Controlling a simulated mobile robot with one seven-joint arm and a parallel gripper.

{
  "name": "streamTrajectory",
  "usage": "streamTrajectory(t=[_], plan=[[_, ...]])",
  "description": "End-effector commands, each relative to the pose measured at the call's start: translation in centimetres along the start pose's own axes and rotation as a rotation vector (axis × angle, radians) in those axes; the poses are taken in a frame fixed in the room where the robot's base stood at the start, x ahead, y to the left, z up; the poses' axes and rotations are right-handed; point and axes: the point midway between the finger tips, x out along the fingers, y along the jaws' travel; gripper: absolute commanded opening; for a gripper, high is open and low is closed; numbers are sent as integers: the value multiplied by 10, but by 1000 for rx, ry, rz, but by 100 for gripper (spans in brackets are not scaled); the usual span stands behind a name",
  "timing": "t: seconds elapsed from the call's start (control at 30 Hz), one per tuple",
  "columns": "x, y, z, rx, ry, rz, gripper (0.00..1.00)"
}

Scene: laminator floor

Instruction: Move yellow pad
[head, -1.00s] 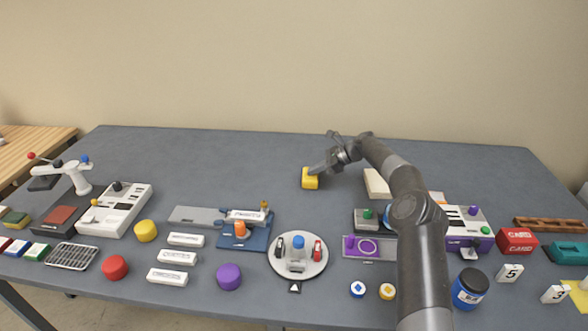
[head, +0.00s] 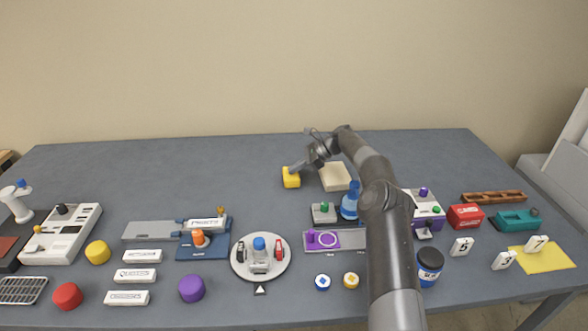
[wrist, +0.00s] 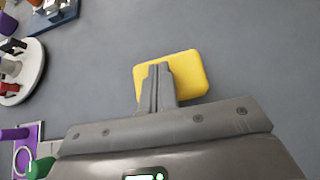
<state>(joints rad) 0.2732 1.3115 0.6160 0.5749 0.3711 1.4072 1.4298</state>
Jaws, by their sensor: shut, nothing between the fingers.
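A small yellow pad (head: 291,180), a block with rounded edges, lies on the far middle of the grey table. My gripper (head: 294,168) is shut and empty, reaching over the table to this pad. In the wrist view the yellow pad (wrist: 190,73) shows beyond and to both sides of the closed fingertips (wrist: 158,66), which hide part of it. I cannot tell whether the tips touch its top or its side. A flat yellow sheet (head: 542,258) lies at the right front of the table.
A cream pad (head: 335,178) lies just right of the yellow pad. A grey device (head: 325,214) and a blue bottle (head: 349,203) stand in front of it, near my arm. A round white plate (head: 238,262) holds small items. The table left of and behind the yellow pad is clear.

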Motion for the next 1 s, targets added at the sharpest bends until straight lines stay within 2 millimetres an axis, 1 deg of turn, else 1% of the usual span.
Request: streamTrajectory(t=[0.17, 0.27, 0.43, 0.6, 0.67, 0.77, 0.87, 1.0], plan=[[-8, -1, 4, -3, -3, -2, 0], [-22, -1, 3, -3, -4, -5, 0], [-52, -1, 1, -3, -4, -5, 0], [-68, -1, 0, -3, -4, -3, 0], [-71, 0, 1, -6, -2, -1, 0], [-74, 2, 13, -35, 14, 4, 0], [-74, 7, 39, -99, 54, 14, 0], [-77, 23, 84, -226, 139, 36, 0]])
